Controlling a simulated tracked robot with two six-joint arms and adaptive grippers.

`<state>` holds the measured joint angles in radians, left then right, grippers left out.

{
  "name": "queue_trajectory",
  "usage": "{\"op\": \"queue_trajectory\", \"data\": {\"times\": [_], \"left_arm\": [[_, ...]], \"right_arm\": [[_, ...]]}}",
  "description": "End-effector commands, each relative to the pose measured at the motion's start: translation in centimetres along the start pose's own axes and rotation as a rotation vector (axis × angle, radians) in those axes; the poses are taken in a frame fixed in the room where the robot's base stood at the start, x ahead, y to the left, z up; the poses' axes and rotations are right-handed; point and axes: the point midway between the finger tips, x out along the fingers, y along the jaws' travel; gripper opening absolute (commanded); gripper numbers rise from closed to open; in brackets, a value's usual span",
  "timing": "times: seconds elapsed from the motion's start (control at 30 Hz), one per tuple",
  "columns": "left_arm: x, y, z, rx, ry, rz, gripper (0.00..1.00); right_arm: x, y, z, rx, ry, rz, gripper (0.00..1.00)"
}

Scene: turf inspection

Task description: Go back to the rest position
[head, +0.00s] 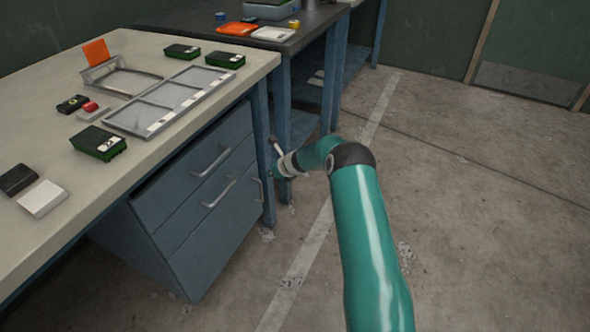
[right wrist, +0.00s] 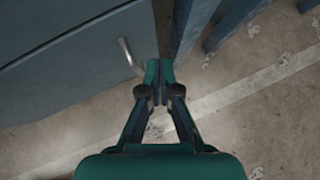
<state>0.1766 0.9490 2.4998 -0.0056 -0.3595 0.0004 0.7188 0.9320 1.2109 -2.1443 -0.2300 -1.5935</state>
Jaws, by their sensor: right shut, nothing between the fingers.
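My right gripper (head: 274,160) is beside the front corner of the blue drawer cabinet (head: 218,185), lower than the bench top. In the right wrist view my right gripper (right wrist: 159,72) has its fingertips together with nothing between them. A drawer handle (right wrist: 130,57) shows just left of the fingertips there; I cannot tell how close it is in depth. My left gripper is in neither view.
The pale bench top (head: 40,120) holds a grey divided tray (head: 170,100), several green boxes (head: 98,143), a red button (head: 90,106) and black and white blocks. A dark table (head: 285,35) stands behind. Concrete floor (head: 470,200) is open at right.

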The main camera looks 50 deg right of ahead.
Motion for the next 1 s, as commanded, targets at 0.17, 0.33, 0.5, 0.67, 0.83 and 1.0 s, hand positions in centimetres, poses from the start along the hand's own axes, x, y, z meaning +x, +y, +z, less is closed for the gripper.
{"op": "queue_trajectory", "data": {"times": [0.17,0.33,0.5,0.67,0.83,1.0], "left_arm": [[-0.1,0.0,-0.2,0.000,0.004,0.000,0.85],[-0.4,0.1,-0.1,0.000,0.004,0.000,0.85],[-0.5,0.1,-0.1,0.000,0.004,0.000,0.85],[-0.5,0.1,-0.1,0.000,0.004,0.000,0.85],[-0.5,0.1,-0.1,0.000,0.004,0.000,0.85],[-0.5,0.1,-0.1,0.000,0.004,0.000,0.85]], "right_arm": [[-4.4,-1.4,0.5,0.000,-0.004,-0.007,0.00],[-7.1,-2.1,0.6,0.000,-0.003,-0.005,0.00],[-8.4,-2.5,0.5,-0.001,-0.002,-0.006,0.00],[-8.6,-2.5,0.4,0.006,0.000,-0.002,0.00],[-7.5,0.8,-0.6,0.161,0.017,0.052,0.00],[-5.6,9.7,-3.6,0.623,0.114,0.167,0.00]]}}
